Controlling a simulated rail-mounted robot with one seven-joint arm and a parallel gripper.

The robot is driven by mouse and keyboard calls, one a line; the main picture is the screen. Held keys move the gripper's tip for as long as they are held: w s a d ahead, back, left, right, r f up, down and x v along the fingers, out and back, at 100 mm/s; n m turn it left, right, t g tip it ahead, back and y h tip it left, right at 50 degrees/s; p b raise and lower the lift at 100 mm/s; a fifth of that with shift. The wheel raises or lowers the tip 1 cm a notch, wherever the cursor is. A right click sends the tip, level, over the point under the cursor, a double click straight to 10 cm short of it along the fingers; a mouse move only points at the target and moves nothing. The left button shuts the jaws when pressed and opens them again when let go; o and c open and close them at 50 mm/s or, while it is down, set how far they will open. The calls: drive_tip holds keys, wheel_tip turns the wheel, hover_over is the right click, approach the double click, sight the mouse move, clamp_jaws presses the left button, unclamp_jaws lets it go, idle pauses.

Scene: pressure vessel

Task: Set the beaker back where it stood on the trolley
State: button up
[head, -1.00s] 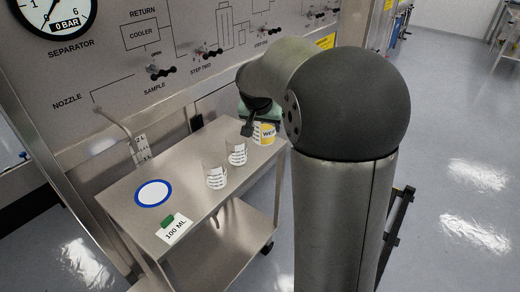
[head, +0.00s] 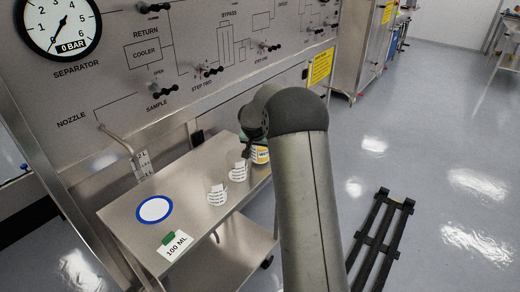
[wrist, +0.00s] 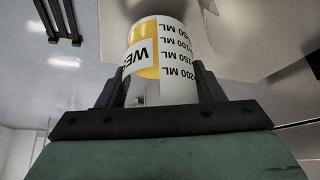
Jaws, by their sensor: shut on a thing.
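My gripper (wrist: 155,95) is shut on a beaker with yellow contents (wrist: 168,45). White labels with ML marks and letters beginning "WE" show on its side. In the wrist view it appears upside down between the dark fingers. In the head view the same beaker (head: 261,155) shows at the far right end of the trolley (head: 130,212), partly hidden by my arm. I cannot tell whether its base touches the trolley top. Two clear beakers, a nearer one (head: 217,194) and a farther one (head: 238,171), stand on the trolley to its left.
A blue-ringed white disc (head: 154,209) and a "100 ML" card (head: 175,245) with a green piece lie at the trolley's left. The instrument panel (head: 130,75) rises behind it, with a nozzle pipe (head: 118,140) over the back edge.

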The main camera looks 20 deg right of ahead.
drive_tip(key=shift+f, duration=0.6)
drive_tip(key=shift+f, duration=0.2)
drive_tip(key=o, duration=1.1)
drive_tip(key=shift+c, duration=0.2)
drive_tip(key=shift+r, duration=0.15)
